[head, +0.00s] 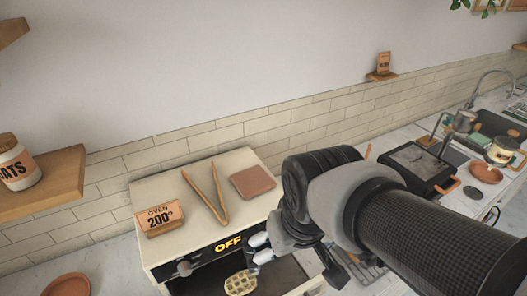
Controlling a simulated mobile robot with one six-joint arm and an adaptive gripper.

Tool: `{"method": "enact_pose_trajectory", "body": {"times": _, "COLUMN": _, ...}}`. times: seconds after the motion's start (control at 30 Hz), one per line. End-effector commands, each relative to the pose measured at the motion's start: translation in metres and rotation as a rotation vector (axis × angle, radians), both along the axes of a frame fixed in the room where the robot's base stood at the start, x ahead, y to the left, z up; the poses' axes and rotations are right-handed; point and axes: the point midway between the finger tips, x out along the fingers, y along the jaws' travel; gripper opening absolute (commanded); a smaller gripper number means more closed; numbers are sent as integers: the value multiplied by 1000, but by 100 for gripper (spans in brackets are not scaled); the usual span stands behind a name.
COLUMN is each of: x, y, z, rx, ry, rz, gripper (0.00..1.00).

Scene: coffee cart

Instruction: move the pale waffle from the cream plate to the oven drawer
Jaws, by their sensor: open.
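A pale waffle (241,283) lies on the dark surface of the oven drawer (283,274), which is pulled out at the front of the cream oven (160,195). My gripper (257,248) is open and empty, with its pale fingertips just above and right of the waffle in the picture, apart from it as far as I can tell. My arm covers part of the drawer's right side. I see no cream plate in this view.
Wooden tongs (208,197), a reddish square (253,182) and an oven sign (160,217) sit on the oven top. A shelf (50,190) with a jar (16,165) juts out left. A black appliance (414,167) and a sink area stand right.

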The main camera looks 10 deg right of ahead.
Motion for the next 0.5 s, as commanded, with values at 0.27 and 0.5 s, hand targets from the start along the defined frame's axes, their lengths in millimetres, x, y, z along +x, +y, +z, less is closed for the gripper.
{"method": "enact_pose_trajectory", "body": {"times": 0.27, "x": -52, "y": -23, "z": 24, "rx": 4, "ry": -113, "rz": -77, "gripper": 96}}
{"method": "enact_pose_trajectory", "body": {"times": 0.5, "x": -62, "y": -26, "z": 25, "rx": 3, "ry": -131, "rz": -91, "gripper": 96}}
